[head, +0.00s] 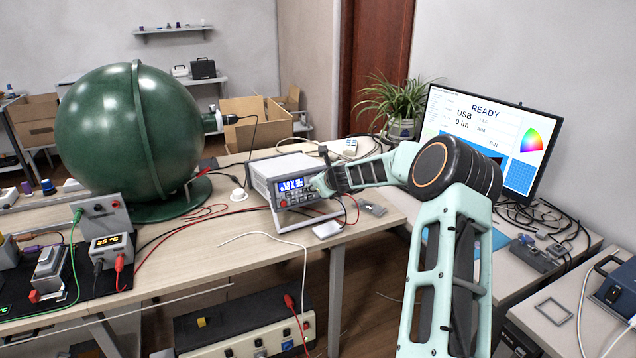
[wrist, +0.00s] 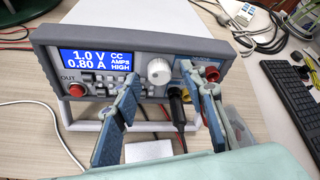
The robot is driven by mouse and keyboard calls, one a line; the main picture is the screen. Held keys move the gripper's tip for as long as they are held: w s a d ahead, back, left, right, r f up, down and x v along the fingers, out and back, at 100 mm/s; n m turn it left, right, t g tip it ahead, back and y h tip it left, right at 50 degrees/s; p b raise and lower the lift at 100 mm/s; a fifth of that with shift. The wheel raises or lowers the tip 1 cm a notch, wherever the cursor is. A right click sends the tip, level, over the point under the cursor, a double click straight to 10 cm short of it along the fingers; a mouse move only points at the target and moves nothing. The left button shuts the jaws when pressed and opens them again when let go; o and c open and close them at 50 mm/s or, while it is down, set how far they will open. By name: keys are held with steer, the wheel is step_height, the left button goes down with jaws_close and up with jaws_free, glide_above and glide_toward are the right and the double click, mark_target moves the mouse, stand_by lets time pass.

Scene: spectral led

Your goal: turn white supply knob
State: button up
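The power supply (head: 262,172) is a light grey box standing on the wooden bench in the head view. In the wrist view its dark front panel (wrist: 140,48) has a blue display reading 1.0 V, 0.80 A, CC, AMPS HIGH. The white supply knob (wrist: 158,71) is round and sits right of the display. My gripper (wrist: 160,76) is open, with one blue-grey finger on each side of the knob in the picture. Gaps show between both fingers and the knob. In the head view my gripper (head: 322,184) is at the supply's front right, hiding the knob.
A red OUT button (wrist: 76,90) is at the panel's left. Black, red and yellow plugs sit close to the right finger, partly hidden by it. A white block (wrist: 149,151) lies on the bench before the supply. A large green sphere (head: 125,130) stands left.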

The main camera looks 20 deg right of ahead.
steer(key=d+v, duration=0.1)
steer(key=v, duration=1.1)
steer(key=shift+a, duration=0.45)
